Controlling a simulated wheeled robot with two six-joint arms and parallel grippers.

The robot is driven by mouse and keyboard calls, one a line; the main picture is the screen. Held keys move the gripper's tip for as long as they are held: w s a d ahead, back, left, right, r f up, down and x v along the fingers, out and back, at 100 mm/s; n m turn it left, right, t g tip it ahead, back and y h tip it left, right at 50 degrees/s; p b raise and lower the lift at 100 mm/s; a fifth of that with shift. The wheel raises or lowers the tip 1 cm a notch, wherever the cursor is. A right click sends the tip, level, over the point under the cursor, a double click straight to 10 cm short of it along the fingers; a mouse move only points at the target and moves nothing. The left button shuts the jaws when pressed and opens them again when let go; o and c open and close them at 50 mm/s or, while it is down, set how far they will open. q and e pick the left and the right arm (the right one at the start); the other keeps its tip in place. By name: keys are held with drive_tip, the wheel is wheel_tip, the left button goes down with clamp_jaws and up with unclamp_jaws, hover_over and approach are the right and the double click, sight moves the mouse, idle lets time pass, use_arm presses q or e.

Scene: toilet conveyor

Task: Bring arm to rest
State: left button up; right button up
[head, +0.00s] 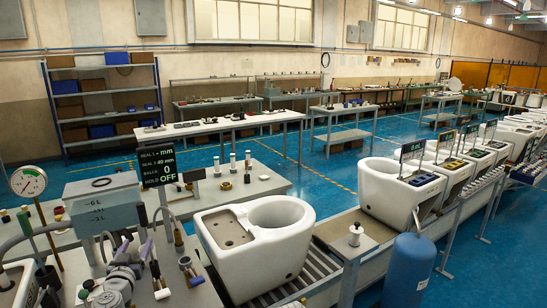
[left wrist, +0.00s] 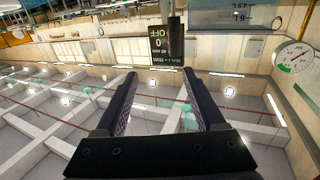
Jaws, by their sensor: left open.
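My left gripper (head: 134,248) stands low at the left in the head view, among the bench tools, with its fingers pointing up. In the left wrist view my left gripper (left wrist: 158,85) shows two dark fingers spread apart with nothing between them. That view is upside down and looks toward the walls and ceiling beams. The dark sign (left wrist: 166,45) appears beyond the fingertips. My right gripper is in neither view.
The sign (head: 160,167) and a grey-blue box (head: 100,207) stand on the left bench, with a gauge (head: 28,181) beside them. A white toilet (head: 258,245) sits on the roller conveyor (head: 330,262). A blue tank (head: 408,270) stands at the front right.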

use_arm(q)
drive_tip(key=w+d+f+m+g+h, duration=0.15)
drive_tip(key=d+h, duration=0.25)
drive_tip(key=d, duration=0.4)
drive_tip(key=d+f+m+g+h, duration=0.1)
drive_tip(key=d+f+m+h, duration=0.2)
drive_tip(key=d, duration=0.6)
drive_tip(key=s+d+f+m+g+h, duration=0.1)
drive_tip(key=s+d+f+g, duration=0.25)
drive_tip(key=d, duration=0.35)
drive_tip(key=s+d+f+m+g+h, duration=0.2)
drive_tip(key=s+d+f+g, duration=0.15)
drive_tip(key=d, duration=0.35)
drive_tip(key=s+d+f+g+y, duration=0.2)
drive_tip(key=s+d+f+g, duration=0.25)
drive_tip(key=s+f, duration=0.25)
drive_tip(key=s+a+f+n+g+y, duration=0.1)
drive_tip(key=s+g+y, duration=0.1)
drive_tip(key=s, duration=0.3)
drive_tip(key=s+a+f+g+y, duration=0.1)
drive_tip(key=s+f+g+y, duration=0.1)
drive_tip(key=s+y, duration=0.2)
drive_tip(key=shift+s+n, duration=0.35)
drive_tip(key=shift+s, duration=0.4)
